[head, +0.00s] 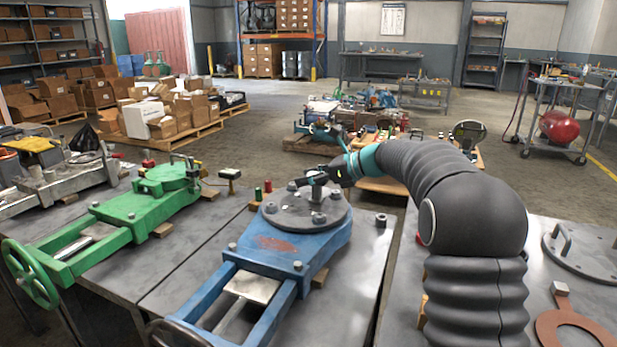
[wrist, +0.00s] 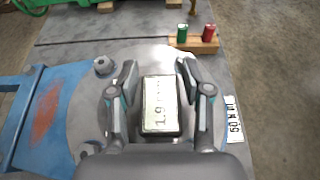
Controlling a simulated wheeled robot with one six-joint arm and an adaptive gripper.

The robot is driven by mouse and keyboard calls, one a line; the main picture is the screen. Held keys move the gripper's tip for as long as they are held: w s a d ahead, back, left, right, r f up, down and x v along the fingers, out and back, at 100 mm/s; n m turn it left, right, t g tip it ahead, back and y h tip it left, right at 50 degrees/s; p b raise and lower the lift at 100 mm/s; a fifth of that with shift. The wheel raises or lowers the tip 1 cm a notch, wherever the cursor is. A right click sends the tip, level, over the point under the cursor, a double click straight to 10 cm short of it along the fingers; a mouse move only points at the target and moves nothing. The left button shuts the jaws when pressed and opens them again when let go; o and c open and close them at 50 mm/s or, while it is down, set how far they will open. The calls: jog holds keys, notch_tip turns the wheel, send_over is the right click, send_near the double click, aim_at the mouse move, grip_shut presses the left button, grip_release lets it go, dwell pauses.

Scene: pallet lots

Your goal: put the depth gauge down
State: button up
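The depth gauge (wrist: 161,105) is a dark-edged block with a pale display reading about "1.9"; the later digits are unclear. In the wrist view it is between the two fingers of my gripper (wrist: 157,72), over the grey round flange (wrist: 95,112). The fingers look open, with a narrow gap on each side of the gauge. In the head view my gripper (head: 316,181) is low over the flange (head: 292,216) of the blue valve (head: 285,250). The gauge cannot be made out there, and its underside is hidden.
A wooden block with a green (wrist: 182,34) and a red (wrist: 209,34) cylinder stands beyond the flange. A "50 mm" label (wrist: 233,119) lies to the right. A green valve (head: 140,207) is on the left. Bare bench top (head: 365,245) shows right of the blue valve.

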jog(key=shift+r, duration=0.1)
jog(key=shift+d+r, duration=0.15)
jog(key=v, duration=1.1)
jog(key=shift+s+d, duration=0.25)
jog(key=shift+d, duration=0.05)
